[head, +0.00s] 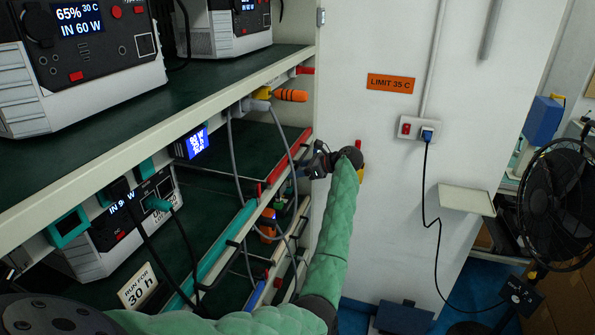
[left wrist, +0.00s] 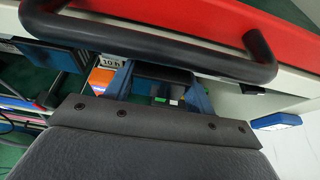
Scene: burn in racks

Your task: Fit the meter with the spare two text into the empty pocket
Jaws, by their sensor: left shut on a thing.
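My left gripper (head: 320,161) is at the end of the green padded arm, beside the right end of the red-fronted shelf (head: 276,170). In the left wrist view its blue fingers (left wrist: 158,88) reach a black bar handle (left wrist: 150,45) on the red front (left wrist: 200,15). It is shut, apparently on this handle; the bar hides the fingertips. A lit blue meter screen (head: 195,142) sits under the upper shelf edge. I cannot read any spare two text. My right gripper is not in view.
Power stations (head: 85,60) stand on the upper shelf. Cables hang before the lower shelves, near a teal-fronted shelf (head: 215,255) and a "RUN FOR 30 h" card (head: 138,287). A wall with an orange limit sign (head: 391,83) and a black fan (head: 560,205) are at right.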

